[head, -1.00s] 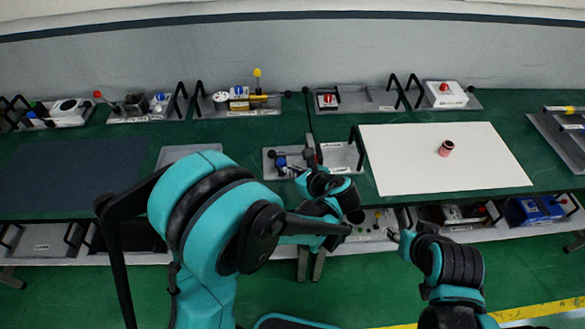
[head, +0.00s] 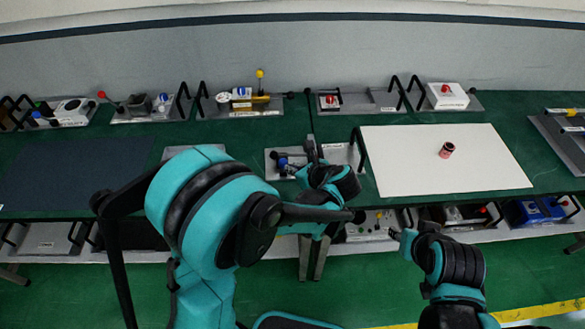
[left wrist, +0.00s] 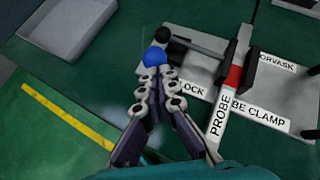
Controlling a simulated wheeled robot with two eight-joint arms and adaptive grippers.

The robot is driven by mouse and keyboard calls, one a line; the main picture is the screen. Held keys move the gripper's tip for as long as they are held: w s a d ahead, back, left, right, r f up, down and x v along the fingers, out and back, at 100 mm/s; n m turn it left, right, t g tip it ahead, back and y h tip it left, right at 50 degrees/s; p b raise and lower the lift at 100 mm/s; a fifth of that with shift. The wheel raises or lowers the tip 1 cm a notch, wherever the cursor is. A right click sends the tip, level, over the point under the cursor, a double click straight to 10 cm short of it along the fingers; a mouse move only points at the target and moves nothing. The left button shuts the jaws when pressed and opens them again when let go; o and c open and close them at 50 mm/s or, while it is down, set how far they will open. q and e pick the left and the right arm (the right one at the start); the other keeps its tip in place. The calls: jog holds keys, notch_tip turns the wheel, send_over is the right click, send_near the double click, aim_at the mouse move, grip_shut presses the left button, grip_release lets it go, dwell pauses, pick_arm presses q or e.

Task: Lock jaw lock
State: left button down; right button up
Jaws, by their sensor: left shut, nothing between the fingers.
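The jaw lock fixture is a grey plate (left wrist: 262,112) with labels reading "LOCK", "PROBE" and "BE CLAMP". A blue ball knob (left wrist: 156,58) stands at its left end, and it also shows in the head view (head: 283,161). A black ball (left wrist: 180,34) on a grey rod is just beyond it. My left gripper (left wrist: 157,73) is shut and empty, its fingertips right at the blue knob; whether they touch it I cannot tell. In the head view my left gripper (head: 299,172) is beside the fixture. My right gripper (head: 402,237) hangs before the table's front edge, its fingers unclear.
A white board (head: 440,175) with a small red cylinder (head: 446,150) lies right of the fixture. Trays with other devices line the back edge (head: 240,104). A dark mat (head: 70,175) covers the left. A lower shelf (head: 45,240) holds more trays.

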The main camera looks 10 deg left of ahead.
pick_arm(q)
jog(key=shift+w+r, duration=0.15)
jog(key=w+g+p, duration=0.1)
jog(key=w+a+r+m+g+h+p, duration=0.1)
jog(key=w+g, duration=0.1)
jog(key=w+g+h+p, duration=0.1)
jog(key=w+g, duration=0.1)
jog(key=shift+a+r+p, duration=0.25)
jog(key=shift+a+p, duration=0.05)
jog(key=shift+a, duration=0.05)
jog(key=shift+r, duration=0.2)
jog(key=shift+r+p, duration=0.5)
jog(key=shift+r, duration=0.15)
